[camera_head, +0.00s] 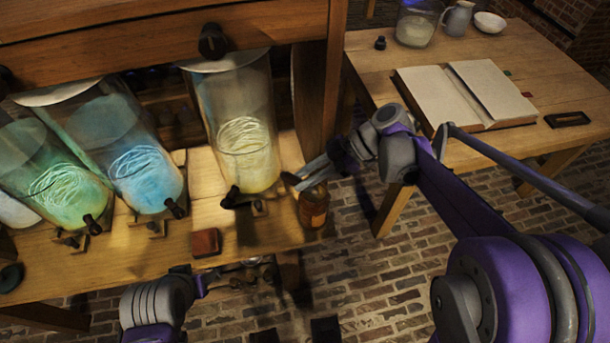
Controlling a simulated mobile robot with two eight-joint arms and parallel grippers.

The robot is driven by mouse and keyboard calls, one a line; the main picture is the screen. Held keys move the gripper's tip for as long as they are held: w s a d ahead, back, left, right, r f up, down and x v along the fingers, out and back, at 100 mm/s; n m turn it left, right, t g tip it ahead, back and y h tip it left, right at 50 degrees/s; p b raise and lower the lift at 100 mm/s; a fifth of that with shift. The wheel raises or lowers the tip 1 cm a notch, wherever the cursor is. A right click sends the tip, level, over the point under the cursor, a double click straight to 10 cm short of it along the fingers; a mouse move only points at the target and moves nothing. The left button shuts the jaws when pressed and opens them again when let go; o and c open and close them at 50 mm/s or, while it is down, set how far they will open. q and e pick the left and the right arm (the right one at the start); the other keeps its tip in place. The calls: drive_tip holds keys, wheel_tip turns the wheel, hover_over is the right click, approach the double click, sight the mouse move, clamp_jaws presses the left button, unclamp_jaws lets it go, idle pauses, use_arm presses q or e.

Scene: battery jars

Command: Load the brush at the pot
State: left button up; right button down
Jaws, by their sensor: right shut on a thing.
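A small amber-brown pot (314,208) stands at the right end of the jar bench, by its edge. My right gripper (308,176) is just above the pot, shut on a thin brush (291,179) whose dark end shows to the left of the fingertips. Most of the brush is hidden by the fingers, and I cannot tell whether it touches the pot. My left gripper (258,270) is low in front of the bench, away from the pot. Its fingers are dark and small, so their opening is unclear.
Large glass jars with glowing green, blue and yellow (247,150) contents stand on the bench (240,235). A reddish-brown block (206,243) lies near its front edge. The right table holds an open book (465,95), a dark tray (567,119), a jar, a jug and a bowl.

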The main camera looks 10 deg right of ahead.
idle(0.4)
drive_tip(key=shift+r+p, duration=2.65)
drive_tip(key=shift+r, duration=0.85)
use_arm(q)
drive_tip(key=r, duration=0.3)
drive_tip(key=w+r, duration=0.1)
drive_tip(key=r, duration=0.1)
drive_tip(key=shift+r, duration=0.4)
drive_tip(key=shift+d, duration=0.1)
use_arm(e)
drive_tip(key=shift+d, duration=0.1)
